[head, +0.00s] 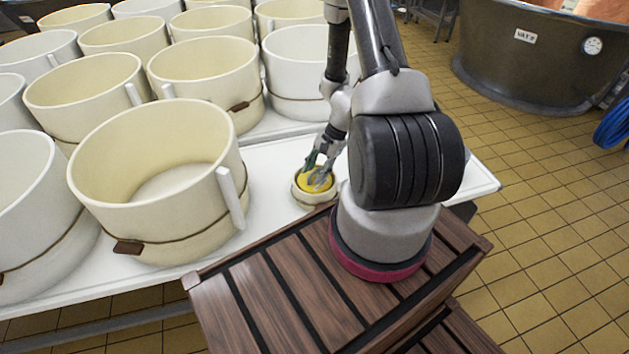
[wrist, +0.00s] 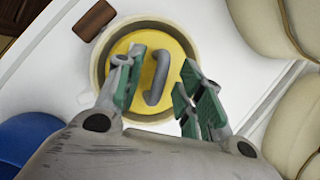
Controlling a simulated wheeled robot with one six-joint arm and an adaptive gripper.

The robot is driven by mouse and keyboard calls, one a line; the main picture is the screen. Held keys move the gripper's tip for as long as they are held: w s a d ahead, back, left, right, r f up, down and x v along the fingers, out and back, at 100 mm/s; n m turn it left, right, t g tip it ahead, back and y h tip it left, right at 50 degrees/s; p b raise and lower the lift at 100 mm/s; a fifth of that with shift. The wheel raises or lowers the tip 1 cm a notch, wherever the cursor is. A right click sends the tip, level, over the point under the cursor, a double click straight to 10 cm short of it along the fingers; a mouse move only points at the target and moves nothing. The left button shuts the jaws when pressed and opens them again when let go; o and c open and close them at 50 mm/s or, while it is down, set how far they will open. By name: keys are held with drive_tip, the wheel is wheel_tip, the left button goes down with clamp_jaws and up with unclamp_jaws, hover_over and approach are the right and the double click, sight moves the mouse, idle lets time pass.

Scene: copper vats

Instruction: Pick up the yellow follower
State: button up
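The yellow follower (wrist: 143,104) is a round yellow disc with a grey bar handle (wrist: 157,77). It sits inside a small cream round mould (wrist: 98,62) on the white table. In the head view the follower (head: 314,184) and mould (head: 313,200) stand near the table's front edge, partly hidden by my gripper. My gripper (wrist: 162,88) is open, with its green-padded fingers over the disc, one on each side of the handle. Gaps show between the handle and both fingers. Whether the fingertips touch the disc, I cannot tell.
Several large cream moulds (head: 155,185) crowd the white table (head: 272,160) on the left and back. A dark vat (head: 530,55) stands at the back right, with a blue coil (head: 613,127) beside it. Tiled floor (head: 560,220) is open on the right.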

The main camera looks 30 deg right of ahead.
clamp_jaws()
idle(0.4)
